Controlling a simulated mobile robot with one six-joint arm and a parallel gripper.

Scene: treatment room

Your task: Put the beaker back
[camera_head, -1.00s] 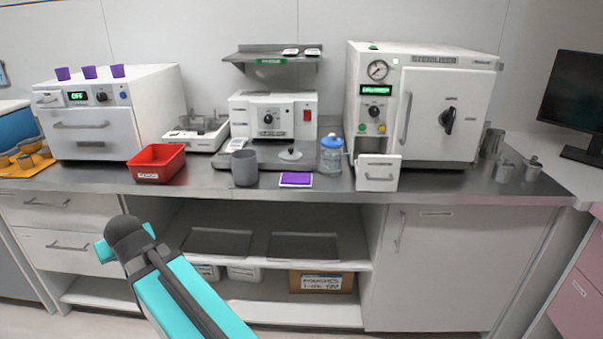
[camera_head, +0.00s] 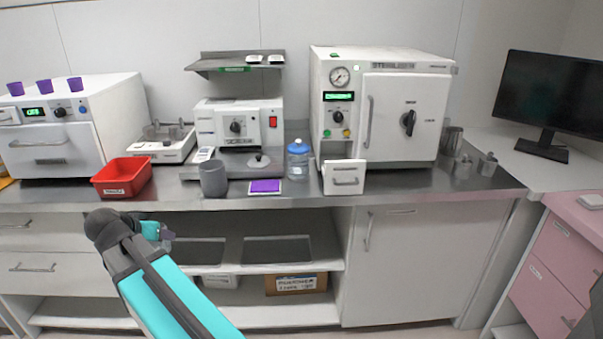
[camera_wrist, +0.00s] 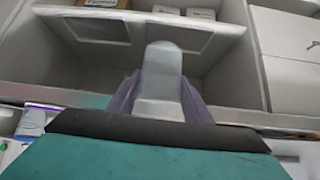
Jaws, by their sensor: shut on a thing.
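In the wrist view my gripper (camera_wrist: 158,100) is shut on a pale grey, smooth beaker (camera_wrist: 161,75), which sits between the two purple-grey fingers. In the head view my gripper (camera_head: 167,236) is in front of the counter, below its top edge and by the open shelves. The beaker cannot be made out there, as my wrist and arm hide it.
Metal containers (camera_head: 463,166) stand at right.

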